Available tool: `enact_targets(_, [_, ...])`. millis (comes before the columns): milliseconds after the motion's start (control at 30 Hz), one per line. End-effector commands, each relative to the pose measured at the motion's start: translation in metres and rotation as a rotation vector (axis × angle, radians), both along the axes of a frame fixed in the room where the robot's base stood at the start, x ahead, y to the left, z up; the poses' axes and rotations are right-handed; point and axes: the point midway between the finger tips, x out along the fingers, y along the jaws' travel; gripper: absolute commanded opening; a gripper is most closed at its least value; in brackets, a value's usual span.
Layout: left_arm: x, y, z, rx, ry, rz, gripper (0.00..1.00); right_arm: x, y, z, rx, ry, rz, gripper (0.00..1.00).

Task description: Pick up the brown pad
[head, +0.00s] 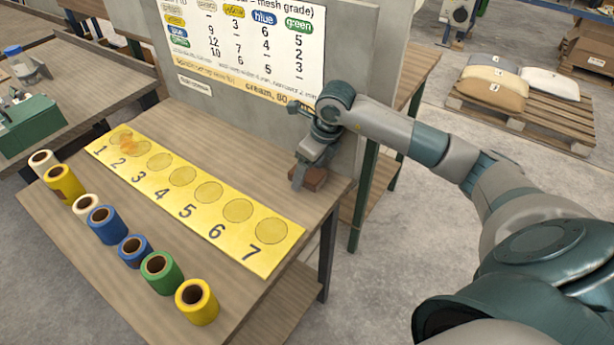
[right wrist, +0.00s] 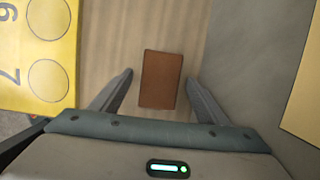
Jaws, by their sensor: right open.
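The brown pad (right wrist: 161,80) is a small rectangular block lying on the wooden table (right wrist: 120,30). In the head view the pad (head: 313,180) is near the table's back right edge, partly hidden by my right gripper (head: 302,180). In the right wrist view the right gripper (right wrist: 158,95) is open, with one finger on each side of the pad and visible gaps between fingers and pad. Whether the fingertips are level with the pad is hard to tell. My left gripper is not in view.
A yellow board (head: 200,197) with numbered circles lies left of the pad. Several tape rolls, including a green one (head: 160,272) and a blue one (head: 106,224), stand along the front left. A grey panel (head: 350,150) bearing a chart (head: 240,45) rises close behind the pad.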

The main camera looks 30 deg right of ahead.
Motion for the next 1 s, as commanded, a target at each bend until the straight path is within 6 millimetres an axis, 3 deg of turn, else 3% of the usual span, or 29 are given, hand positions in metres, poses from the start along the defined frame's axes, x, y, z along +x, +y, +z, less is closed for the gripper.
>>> enact_targets(667, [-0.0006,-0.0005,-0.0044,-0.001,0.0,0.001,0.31,0.0,0.0,-0.0028,0.0,0.0,0.0,0.69])
enact_targets(833, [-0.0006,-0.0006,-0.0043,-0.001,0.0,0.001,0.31,0.0,-0.0001,-0.0029,0.0,0.0,0.0,0.28])
enact_targets(1000, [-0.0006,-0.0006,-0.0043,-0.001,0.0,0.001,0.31,0.0,-0.0001,-0.0029,0.0,0.0,0.0,0.24])
